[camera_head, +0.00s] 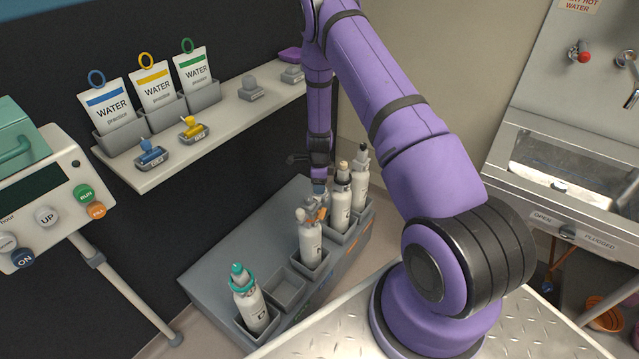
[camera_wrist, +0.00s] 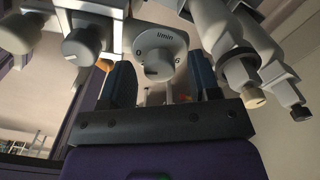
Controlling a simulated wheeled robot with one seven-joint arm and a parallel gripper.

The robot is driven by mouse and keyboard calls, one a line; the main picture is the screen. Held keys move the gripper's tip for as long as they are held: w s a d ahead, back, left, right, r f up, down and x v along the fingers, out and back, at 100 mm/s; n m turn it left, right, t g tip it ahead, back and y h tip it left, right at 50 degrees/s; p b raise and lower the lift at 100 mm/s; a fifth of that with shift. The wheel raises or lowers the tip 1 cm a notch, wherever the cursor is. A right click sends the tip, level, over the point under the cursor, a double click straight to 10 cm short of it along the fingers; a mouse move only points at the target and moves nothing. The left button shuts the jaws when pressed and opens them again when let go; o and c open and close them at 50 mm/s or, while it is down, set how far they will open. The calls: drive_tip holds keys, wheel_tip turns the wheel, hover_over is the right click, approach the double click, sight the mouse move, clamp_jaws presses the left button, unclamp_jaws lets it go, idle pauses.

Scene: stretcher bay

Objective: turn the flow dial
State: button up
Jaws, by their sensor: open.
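The flow dial (camera_wrist: 158,69) is a small grey knob on a pale round face marked "l/min", 0 and 6, in the middle of the wrist view. My gripper (camera_wrist: 160,78) is open, with one dark blue finger on each side of the dial. I cannot tell whether either finger touches it. In the head view my gripper (camera_head: 319,190) points down among the white cylinders at the back of the grey rack. The dial cannot be made out there. A white cylinder (camera_head: 310,240) stands upright just in front of my gripper.
Other white cylinders (camera_head: 341,210) stand close on the right in the grey rack (camera_head: 215,285). A teal-topped cylinder (camera_head: 253,306) is at the front left, beside an empty slot (camera_head: 287,290). A shelf (camera_head: 135,175) with water pouches is to the left. A steel sink (camera_head: 560,170) is at right.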

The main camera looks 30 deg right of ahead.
drive_tip(key=shift+c, duration=0.2)
drive_tip(key=c, duration=0.9)
